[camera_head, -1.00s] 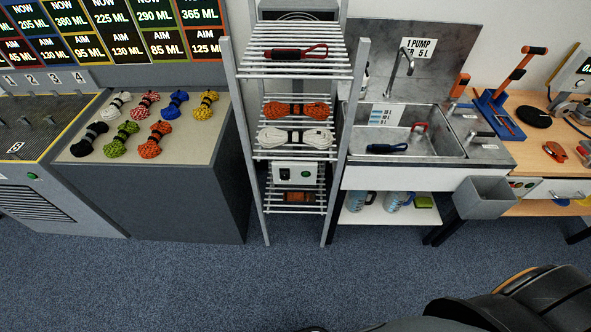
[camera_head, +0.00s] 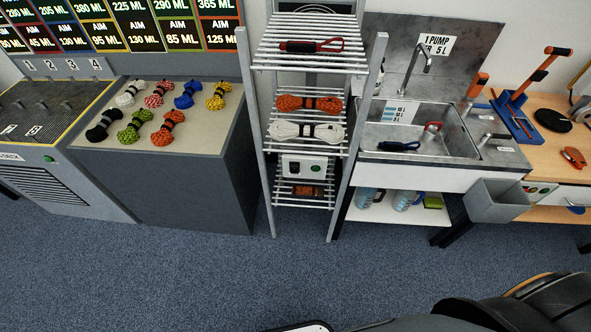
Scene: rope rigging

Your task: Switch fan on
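A white box (camera_head: 291,167) with a dark knob and a small green part sits on a lower shelf of the grey slatted rack (camera_head: 242,100). Behind the rack's top shelf, a dark framed unit (camera_head: 312,8) with a curved edge is partly visible. It may be the fan, but slats and the picture's top edge hide most of it. I cannot tell whether it is running. Neither of my grippers shows in the head view.
Rope bundles lie on the rack and on a grey cabinet (camera_head: 160,185) to the left. A sink (camera_head: 455,145) and a wooden bench (camera_head: 555,145) stand to the right. A grey bin (camera_head: 498,202) juts forward. Blue carpet (camera_head: 200,270) in front is mostly clear.

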